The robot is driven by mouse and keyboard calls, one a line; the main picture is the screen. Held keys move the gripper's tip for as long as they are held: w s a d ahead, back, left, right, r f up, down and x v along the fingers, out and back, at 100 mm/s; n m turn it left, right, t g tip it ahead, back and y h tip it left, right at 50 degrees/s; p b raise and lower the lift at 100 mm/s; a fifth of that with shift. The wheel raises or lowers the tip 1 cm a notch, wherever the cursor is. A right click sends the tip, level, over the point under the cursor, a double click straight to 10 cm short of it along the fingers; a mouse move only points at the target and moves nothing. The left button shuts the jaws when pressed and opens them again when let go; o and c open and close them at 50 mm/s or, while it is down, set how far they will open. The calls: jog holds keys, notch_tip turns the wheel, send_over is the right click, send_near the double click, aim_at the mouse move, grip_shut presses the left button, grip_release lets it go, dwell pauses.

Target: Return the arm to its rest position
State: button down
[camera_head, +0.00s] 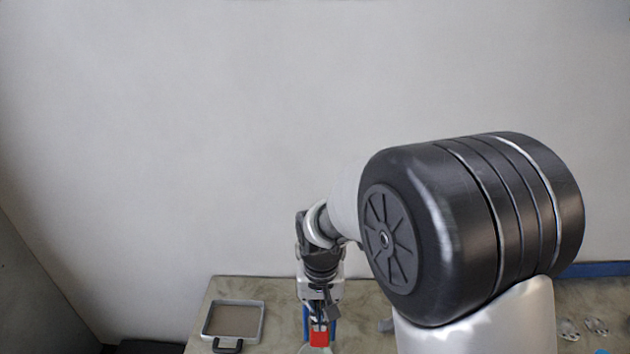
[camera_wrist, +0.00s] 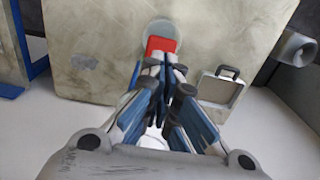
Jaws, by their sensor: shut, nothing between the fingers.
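My arm reaches out over a worn greenish-beige table (camera_head: 360,305). My gripper (camera_head: 319,322), with blue-sided fingers, points down near the table's lower middle in the head view. In the wrist view my gripper (camera_wrist: 161,68) is shut, with nothing between its fingers. A red square piece (camera_wrist: 161,45) shows just beyond the fingertips, over a round grey thing (camera_wrist: 159,27). The red piece also shows in the head view (camera_head: 319,339), partly behind the fingers. I cannot tell whether the fingers touch it.
A shallow grey tray (camera_head: 206,320) with a dark handle sits on the table to the left of my gripper. Small round pale parts (camera_head: 569,329) lie at the far right. A plain wall (camera_head: 200,130) stands behind, with open space above the table.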

jog(key=s+d+r+t+b, duration=0.1)
jog(key=s+d+t+b, duration=0.2)
jog(key=s+d+b, duration=0.8)
jog(key=s+d+f+t+b, duration=0.1)
jog(key=s+f+b, duration=0.5)
jog(key=b, duration=0.5)
jog(key=s, duration=0.2)
jog(key=shift+s+d+t+b, duration=0.3)
jog(key=shift+s+b, duration=0.05)
jog(key=shift+b, duration=0.05)
